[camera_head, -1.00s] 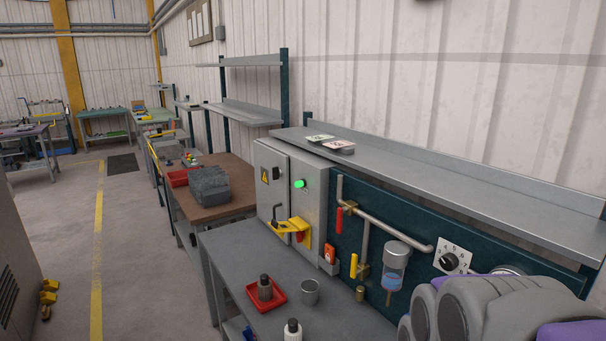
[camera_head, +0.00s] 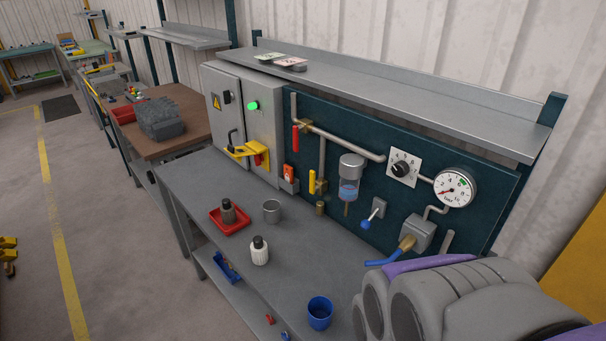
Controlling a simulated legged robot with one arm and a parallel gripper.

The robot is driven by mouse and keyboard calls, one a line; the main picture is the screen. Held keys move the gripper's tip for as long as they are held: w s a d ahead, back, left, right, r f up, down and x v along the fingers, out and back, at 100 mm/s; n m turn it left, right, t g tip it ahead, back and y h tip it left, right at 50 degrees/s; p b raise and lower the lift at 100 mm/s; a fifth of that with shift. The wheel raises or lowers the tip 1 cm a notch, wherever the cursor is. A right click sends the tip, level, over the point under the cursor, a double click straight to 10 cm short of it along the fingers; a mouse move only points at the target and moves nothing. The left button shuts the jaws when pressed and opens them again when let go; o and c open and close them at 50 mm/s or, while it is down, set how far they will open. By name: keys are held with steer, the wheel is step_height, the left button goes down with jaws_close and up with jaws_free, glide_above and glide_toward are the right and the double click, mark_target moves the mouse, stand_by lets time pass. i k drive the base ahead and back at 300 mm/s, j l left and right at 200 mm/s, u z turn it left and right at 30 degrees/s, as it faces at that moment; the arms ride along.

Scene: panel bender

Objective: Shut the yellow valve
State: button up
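The yellow valve (camera_head: 312,183) is a small yellow lever on a brass fitting, low on the dark teal panel. Its lever stands upright, in line with the pipe above it. A red-handled valve (camera_head: 296,138) sits higher on the same pipework, to its upper left. My arm's grey and purple links fill the lower right corner, well to the right of the yellow valve. My gripper's fingers are not in view.
A grey workbench (camera_head: 200,176) runs below the panel. A red tray (camera_head: 231,226), a metal cup (camera_head: 271,211), a white bottle (camera_head: 259,252) and a blue cup (camera_head: 320,312) stand on it. A gauge (camera_head: 455,188) and a blue-tipped lever (camera_head: 375,213) stick out on the right. A metal shelf (camera_head: 400,98) overhangs the panel.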

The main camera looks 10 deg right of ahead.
mark_target(312, 188)
steer(key=k+j+u, duration=0.15)
steer(key=i+j+u, duration=0.1)
steer(key=j, duration=0.25)
steer(key=i+j, duration=0.25)
steer(key=i+j+u, duration=0.15)
steer(key=j, duration=0.25)
